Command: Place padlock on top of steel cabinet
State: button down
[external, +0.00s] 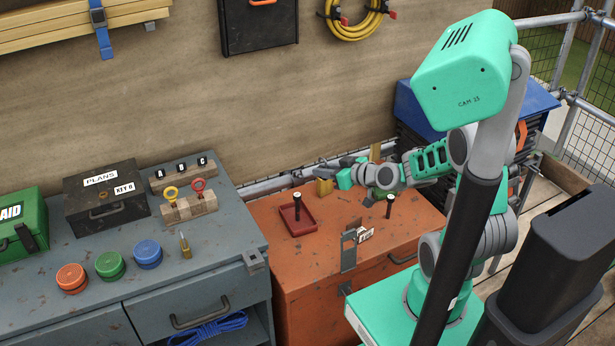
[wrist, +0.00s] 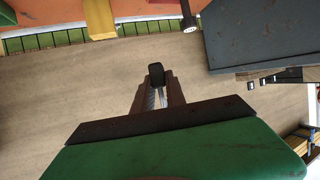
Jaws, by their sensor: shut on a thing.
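My gripper (external: 328,171) is over the back of the orange chest, pointing left. In the wrist view its fingers (wrist: 158,92) are shut on a small black thing (wrist: 156,74) at their tips. I take this to be the padlock, though its shape is mostly hidden; it cannot be told apart in the external view. The grey steel cabinet (external: 217,238) stands to the left of the chest, with scuffed paint and drawers. Its dark grey surface also shows upper right in the wrist view (wrist: 262,42). The held thing is apart from it.
The orange chest (external: 345,268) carries a red tray (external: 286,222) and black upright posts. The cabinet top holds a black PLANS box (external: 97,201), a key rack, a green first-aid box (external: 20,222) and coloured tins (external: 110,265). A plywood wall stands behind.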

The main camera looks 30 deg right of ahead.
jog(key=s+a+r+m+t+h+p, duration=0.1)
jog(key=s+a+r+m+h+p, duration=0.15)
jog(key=a, duration=0.55)
jog(key=s+a+r+m+h+p, duration=0.1)
jog(key=s+a+r+p, duration=0.25)
jog(key=a, duration=0.45)
jog(key=s+a+r+p, duration=0.1)
jog(key=s+a+r, duration=0.25)
jog(key=s, duration=0.25)
jog(key=s+a+r+h+p, duration=0.1)
jog(key=s+a+r+p, duration=0.15)
jog(key=s+r, duration=0.35)
jog(key=s+a+r+p, duration=0.1)
jog(key=s+a+r, duration=0.25)
jog(key=s, duration=0.35)
jog(key=b, duration=0.4)
send_over(220, 244)
jog(key=shift+m, duration=0.45)
notch_tip(220, 244, down, 10)
jog(key=shift+d+f, duration=0.1)
jog(key=shift+f, duration=0.05)
notch_tip(220, 244, down, 3)
jog(key=shift+r, duration=0.2)
jog(key=shift+f, duration=0.5)
jog(key=c, duration=1.4)
grip_release()
